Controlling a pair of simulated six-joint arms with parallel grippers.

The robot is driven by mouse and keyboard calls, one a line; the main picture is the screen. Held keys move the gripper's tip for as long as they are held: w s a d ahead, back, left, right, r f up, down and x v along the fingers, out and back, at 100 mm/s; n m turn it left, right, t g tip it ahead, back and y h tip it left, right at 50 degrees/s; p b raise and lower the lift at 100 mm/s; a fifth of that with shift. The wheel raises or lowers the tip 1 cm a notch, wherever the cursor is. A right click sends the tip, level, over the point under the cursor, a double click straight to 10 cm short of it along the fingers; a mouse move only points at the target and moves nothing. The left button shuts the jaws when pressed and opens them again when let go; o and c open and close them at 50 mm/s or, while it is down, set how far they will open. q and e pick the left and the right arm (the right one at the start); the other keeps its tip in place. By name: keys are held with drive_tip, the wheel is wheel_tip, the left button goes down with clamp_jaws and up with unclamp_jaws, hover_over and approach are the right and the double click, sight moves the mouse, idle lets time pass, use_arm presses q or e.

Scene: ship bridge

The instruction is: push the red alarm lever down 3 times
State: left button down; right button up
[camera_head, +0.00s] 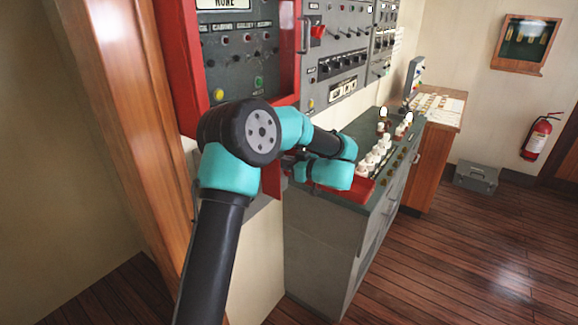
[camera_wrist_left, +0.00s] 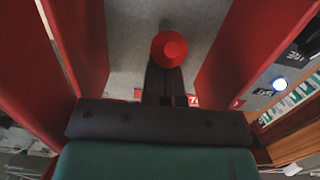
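The red round knob of the alarm lever (camera_wrist_left: 169,48) shows in the left wrist view, in front of a grey back plate between two red side walls. A short grey stem shows just behind it. My left gripper (camera_wrist_left: 165,76) has its dark fingers close together, with nothing visible between them. The knob overlaps the fingertips in the picture, so I cannot tell whether they touch it. In the head view my left arm's teal wrist (camera_head: 331,174) hides the fingers and the lever. My right gripper is out of view.
A red-framed panel (camera_head: 183,75) stands just behind my left arm. A grey console (camera_head: 325,245) with several white-topped levers (camera_head: 376,155) is to the right. A fire extinguisher (camera_head: 537,138) and grey case (camera_head: 476,178) are farther off. The wooden floor at right is clear.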

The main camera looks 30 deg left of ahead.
use_arm(q)
drive_tip(key=shift+f, duration=0.25)
drive_tip(key=shift+r, duration=2)
drive_tip(key=shift+d, duration=0.2)
drive_tip(key=d+r, duration=0.1)
drive_tip(key=d, duration=0.7)
drive_tip(key=shift+s+d, duration=0.2)
drive_tip(key=shift+d, duration=0.15)
idle(0.8)
